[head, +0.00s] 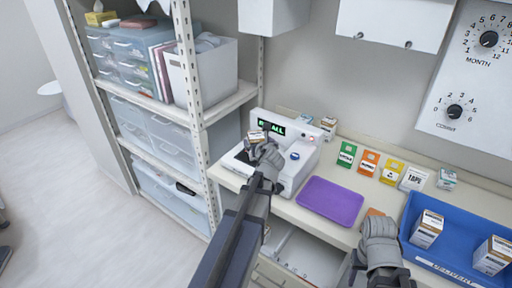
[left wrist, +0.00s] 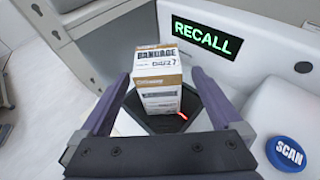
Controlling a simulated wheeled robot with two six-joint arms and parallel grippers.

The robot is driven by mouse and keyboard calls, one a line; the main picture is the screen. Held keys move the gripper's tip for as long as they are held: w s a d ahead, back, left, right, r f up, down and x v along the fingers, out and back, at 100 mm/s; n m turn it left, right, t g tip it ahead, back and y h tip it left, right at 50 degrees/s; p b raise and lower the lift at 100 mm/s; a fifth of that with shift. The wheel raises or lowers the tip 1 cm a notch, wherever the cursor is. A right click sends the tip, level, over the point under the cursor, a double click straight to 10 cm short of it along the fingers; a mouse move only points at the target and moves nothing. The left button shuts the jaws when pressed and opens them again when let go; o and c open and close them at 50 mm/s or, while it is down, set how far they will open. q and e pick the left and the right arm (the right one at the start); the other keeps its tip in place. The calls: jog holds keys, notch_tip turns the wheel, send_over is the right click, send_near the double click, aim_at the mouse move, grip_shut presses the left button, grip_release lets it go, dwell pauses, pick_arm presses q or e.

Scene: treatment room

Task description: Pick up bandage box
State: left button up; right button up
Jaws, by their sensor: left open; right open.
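The bandage box (left wrist: 158,75), white and tan with "BANDAGE" printed on it, stands on the dark pad (left wrist: 150,122) of the white scanner machine. In the left wrist view it sits between the two fingers of my left gripper (left wrist: 160,95), which is open with a gap on each side. In the head view the box (head: 256,136) shows just beyond my left gripper (head: 262,148). My right gripper (head: 380,235) is at the lower right, in front of the blue bin, with its fingertips hard to make out.
The scanner's screen (left wrist: 207,38) reads "RECALL", and a blue SCAN button (left wrist: 289,152) is beside the pad. A purple tray (head: 331,201) lies right of the scanner. A blue bin (head: 456,243) holds more boxes. Shelves (head: 232,102) stand at left.

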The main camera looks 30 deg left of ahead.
pick_arm(q)
jog(key=b+x, duration=0.1)
jog(key=x, duration=0.3)
jog(key=shift+a, duration=0.15)
jog(key=shift+c, duration=0.2)
jog(key=c, duration=1.5)
jog(key=shift+r, duration=0.2)
notch_tip(320, 180, up, 10)
jog(key=p, duration=1)
jog(key=shift+f, duration=0.1)
